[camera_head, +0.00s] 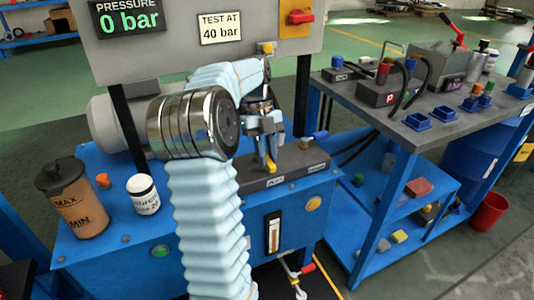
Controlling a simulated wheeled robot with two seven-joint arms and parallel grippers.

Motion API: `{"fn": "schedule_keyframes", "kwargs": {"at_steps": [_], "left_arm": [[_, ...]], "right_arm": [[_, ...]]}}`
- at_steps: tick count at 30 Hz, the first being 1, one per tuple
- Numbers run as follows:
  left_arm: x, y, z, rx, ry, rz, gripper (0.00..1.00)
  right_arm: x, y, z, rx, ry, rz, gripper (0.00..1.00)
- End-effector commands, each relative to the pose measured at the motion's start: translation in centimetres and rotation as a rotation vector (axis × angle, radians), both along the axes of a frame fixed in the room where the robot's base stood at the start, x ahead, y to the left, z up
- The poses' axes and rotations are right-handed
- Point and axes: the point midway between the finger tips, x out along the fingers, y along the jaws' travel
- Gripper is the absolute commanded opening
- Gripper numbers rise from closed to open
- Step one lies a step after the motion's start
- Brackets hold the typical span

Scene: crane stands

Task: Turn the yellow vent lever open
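The yellow vent lever (270,164) shows as a small yellow piece at the dark manifold block (296,164) on top of the blue bench. My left gripper (269,142) points down directly above the lever, close to it or touching it; I cannot tell which. Its fingers are small and overlap dark parts behind, so I cannot tell whether they are open or shut on the lever. My own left arm hides part of the panel and the block's left side. The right gripper is not in view.
A blue-handled valve (315,137) sits right of the lever. The pressure display (130,17) reads 0 bar. A brown jug (72,198) and a white bottle (143,194) stand on the bench at left. A side table (425,137) with tools is at right.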

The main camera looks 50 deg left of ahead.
Motion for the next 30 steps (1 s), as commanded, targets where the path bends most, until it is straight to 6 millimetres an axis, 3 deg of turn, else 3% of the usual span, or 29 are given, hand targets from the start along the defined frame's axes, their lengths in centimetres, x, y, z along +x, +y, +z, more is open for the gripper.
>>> {"fn": "schedule_keyframes", "kwargs": {"at_steps": [1,5,20,30], "left_arm": [[0.0,0.1,0.1,0.004,-0.003,-0.001,0.27],[0.0,0.1,0.1,0.003,-0.002,-0.001,0.47],[0.1,0.0,-0.1,0.001,-0.001,0.027,0.47],[1.9,0.0,-0.2,0.001,-0.002,0.440,0.47]], "right_arm": [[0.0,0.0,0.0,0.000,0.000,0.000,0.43],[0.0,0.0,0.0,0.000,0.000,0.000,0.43],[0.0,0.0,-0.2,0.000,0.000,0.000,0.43],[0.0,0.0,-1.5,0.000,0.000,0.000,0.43]]}}
